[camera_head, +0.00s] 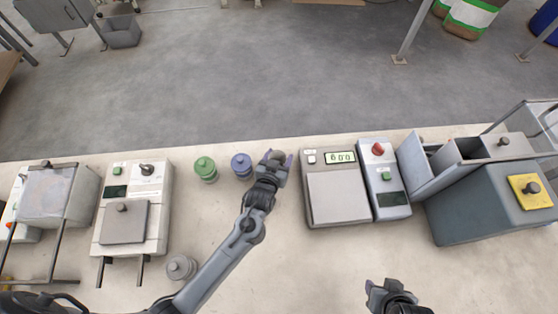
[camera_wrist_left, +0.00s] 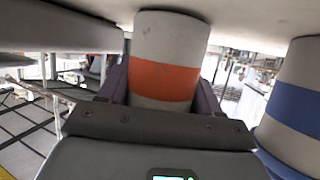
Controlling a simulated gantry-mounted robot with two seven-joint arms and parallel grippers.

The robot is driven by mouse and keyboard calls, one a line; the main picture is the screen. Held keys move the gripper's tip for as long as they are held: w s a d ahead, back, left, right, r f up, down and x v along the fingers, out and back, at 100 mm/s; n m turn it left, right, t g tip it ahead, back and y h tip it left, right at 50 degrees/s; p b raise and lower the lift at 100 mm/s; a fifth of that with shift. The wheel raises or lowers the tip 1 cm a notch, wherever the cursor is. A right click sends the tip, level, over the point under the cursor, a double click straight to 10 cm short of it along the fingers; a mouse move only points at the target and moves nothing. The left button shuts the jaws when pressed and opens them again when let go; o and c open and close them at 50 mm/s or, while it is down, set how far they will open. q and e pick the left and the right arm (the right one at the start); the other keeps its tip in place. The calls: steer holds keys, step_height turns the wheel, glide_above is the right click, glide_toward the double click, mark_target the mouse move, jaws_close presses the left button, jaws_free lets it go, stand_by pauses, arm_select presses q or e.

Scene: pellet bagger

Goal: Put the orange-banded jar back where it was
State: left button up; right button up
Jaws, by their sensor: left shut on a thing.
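My left gripper (camera_head: 277,160) is shut on the orange-banded jar (camera_wrist_left: 165,76), a grey jar with an orange band between the fingers in the left wrist view. The jar's far end meets or nearly meets the pale bench surface there; I cannot tell whether it touches. In the head view the gripper mostly hides it, to the right of the blue-banded jar (camera_head: 241,166), which also shows in the left wrist view (camera_wrist_left: 296,105). A green jar (camera_head: 205,168) stands further left. My right gripper (camera_head: 386,288) is at the bottom edge, away from the jars; its opening is unclear.
A scale (camera_head: 337,197) reading 0.0 g stands right of the left gripper, beside a control box with a red knob (camera_head: 378,149). A larger machine (camera_head: 465,210) is at the right. A grey jar (camera_head: 181,267) and a lidded machine (camera_head: 124,222) are at the left.

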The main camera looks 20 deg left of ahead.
stand_by(0.3)
arm_select(q)
steer(key=shift+f, duration=0.15)
steer(key=o, duration=1.4)
